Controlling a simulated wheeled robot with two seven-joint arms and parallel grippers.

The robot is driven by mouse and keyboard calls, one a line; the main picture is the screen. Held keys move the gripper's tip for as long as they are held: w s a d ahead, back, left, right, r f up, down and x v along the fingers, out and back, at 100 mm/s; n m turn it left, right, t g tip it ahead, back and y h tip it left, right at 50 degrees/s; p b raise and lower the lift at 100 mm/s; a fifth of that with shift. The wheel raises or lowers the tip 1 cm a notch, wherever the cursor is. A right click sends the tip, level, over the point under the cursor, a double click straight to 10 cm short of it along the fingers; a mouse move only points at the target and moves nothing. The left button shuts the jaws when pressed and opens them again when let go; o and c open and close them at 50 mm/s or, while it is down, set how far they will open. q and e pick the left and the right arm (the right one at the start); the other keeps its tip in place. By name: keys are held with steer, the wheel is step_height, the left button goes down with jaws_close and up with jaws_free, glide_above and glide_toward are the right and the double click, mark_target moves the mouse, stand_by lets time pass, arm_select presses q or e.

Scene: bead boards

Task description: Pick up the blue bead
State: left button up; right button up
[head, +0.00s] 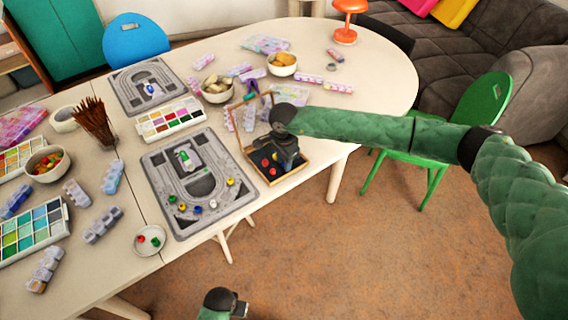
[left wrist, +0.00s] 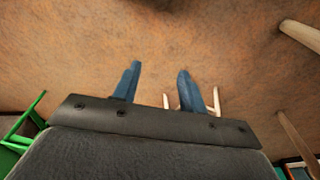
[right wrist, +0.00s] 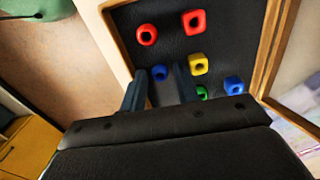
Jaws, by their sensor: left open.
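In the right wrist view a round blue bead (right wrist: 159,73) lies on the dark lining of a wooden box (right wrist: 118,48). A second, square blue bead (right wrist: 234,84) lies to its right. My right gripper (right wrist: 160,86) is open above the box, and the round blue bead shows between its fingertips. I cannot tell how far above it the fingers are. In the head view this gripper (head: 287,163) hides part of the box (head: 273,181). My left gripper (left wrist: 156,80) is open and empty over the floor; it shows at the bottom of the head view (head: 238,309).
Red beads (right wrist: 147,34) (right wrist: 194,21), a yellow bead (right wrist: 198,64) and a green bead (right wrist: 201,92) lie close by in the box. A grey bead board (head: 155,165) with several beads stands left of the box. The box's open lid (head: 237,104) stands behind.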

steer(key=shift+f, duration=0.1)
jaws_close()
steer(key=shift+r, duration=0.2)
